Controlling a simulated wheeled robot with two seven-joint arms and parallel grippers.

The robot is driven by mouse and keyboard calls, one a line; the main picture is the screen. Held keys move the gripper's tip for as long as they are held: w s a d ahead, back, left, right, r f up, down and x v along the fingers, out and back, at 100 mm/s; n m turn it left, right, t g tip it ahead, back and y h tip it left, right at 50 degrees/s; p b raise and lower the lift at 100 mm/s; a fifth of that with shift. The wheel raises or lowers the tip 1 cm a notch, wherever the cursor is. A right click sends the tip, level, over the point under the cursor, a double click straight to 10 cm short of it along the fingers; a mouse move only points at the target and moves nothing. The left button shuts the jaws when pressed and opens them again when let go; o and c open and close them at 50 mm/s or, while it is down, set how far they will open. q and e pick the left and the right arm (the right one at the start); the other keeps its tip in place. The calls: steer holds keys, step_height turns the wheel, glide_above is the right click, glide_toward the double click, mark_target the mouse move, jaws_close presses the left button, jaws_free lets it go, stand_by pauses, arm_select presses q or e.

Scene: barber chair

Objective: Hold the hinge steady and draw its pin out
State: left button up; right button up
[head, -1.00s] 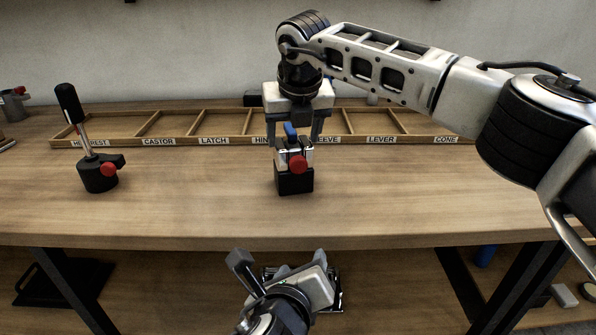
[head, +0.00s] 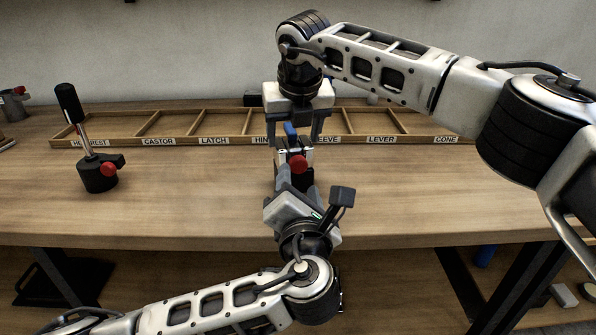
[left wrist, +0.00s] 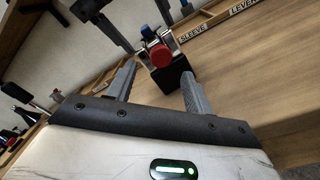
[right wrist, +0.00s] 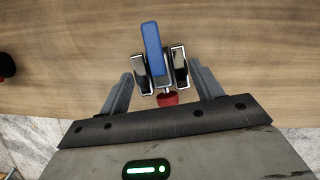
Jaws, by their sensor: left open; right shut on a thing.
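The hinge (head: 309,158) is bright metal with a blue tab (head: 291,130) on top, perhaps its pin. It sits upright at a black block (head: 308,179) with a red knob (head: 299,164). My right gripper (head: 294,140) reaches down from above and is shut on the hinge, one finger on each side. The right wrist view shows the blue tab (right wrist: 153,48) between two metal plates (right wrist: 180,66). My left gripper (head: 291,190) is open and empty, in front of the block. In the left wrist view its fingers (left wrist: 158,72) point towards the block and red knob (left wrist: 161,55).
A long wooden tray (head: 225,141) with labelled compartments lies along the back of the table. A black stand (head: 98,176) with a red knob and an upright rod is at the left. The table (head: 190,205) between this stand and the hinge is clear.

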mark_target(298, 168)
arm_select(q)
steer(key=shift+w+a, duration=0.1)
steer(key=shift+w, duration=2.25)
arm_select(e)
steer(key=shift+r, duration=0.1)
arm_select(q)
jaws_close()
steer(key=shift+s+d, duration=0.2)
steer(key=shift+s, duration=0.55)
steer(key=shift+s+d, duration=0.2)
steer(key=shift+s, duration=0.6)
steer(key=shift+s+d, duration=0.2)
steer(key=shift+s, duration=0.55)
arm_select(e)
steer(key=shift+w, duration=0.1)
arm_select(q)
jaws_free()
steer(key=shift+w, duration=0.1)
steer(key=shift+a, duration=0.1)
steer(key=s, duration=1.2)
steer(key=shift+d, duration=0.25)
